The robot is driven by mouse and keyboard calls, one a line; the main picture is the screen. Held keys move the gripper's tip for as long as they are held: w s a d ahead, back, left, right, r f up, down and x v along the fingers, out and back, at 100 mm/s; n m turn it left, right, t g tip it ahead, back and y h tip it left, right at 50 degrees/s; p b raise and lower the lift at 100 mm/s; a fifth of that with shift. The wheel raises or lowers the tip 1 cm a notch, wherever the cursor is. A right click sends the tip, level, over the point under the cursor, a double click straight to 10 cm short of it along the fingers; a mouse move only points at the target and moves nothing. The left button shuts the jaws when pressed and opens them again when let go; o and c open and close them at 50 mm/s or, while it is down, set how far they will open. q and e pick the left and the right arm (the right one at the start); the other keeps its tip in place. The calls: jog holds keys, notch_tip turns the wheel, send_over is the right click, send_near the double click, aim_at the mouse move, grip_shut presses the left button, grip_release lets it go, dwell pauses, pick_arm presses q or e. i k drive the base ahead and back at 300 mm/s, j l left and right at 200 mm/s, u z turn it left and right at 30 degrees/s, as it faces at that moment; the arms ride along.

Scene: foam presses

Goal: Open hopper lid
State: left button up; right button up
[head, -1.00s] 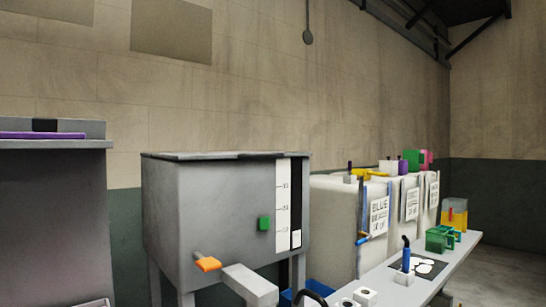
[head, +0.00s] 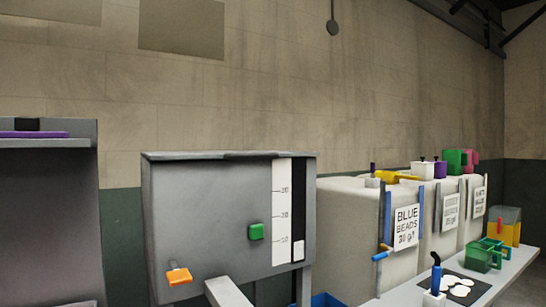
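The grey hopper (head: 205,215) stands in the middle of the head view. Its flat dark lid (head: 225,156) lies closed along the top. Neither of my grippers is in view.
Whitish bins (head: 350,225) stand to the right, one with a "BLUE BEADS" sign (head: 406,227). A table (head: 398,297) at lower right carries a blue-handled tool, white pieces and a green container (head: 484,256). A grey cabinet (head: 45,220) stands at left.

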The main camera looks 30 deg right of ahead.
aim_at(230, 155)
jog(key=l, duration=1.3)
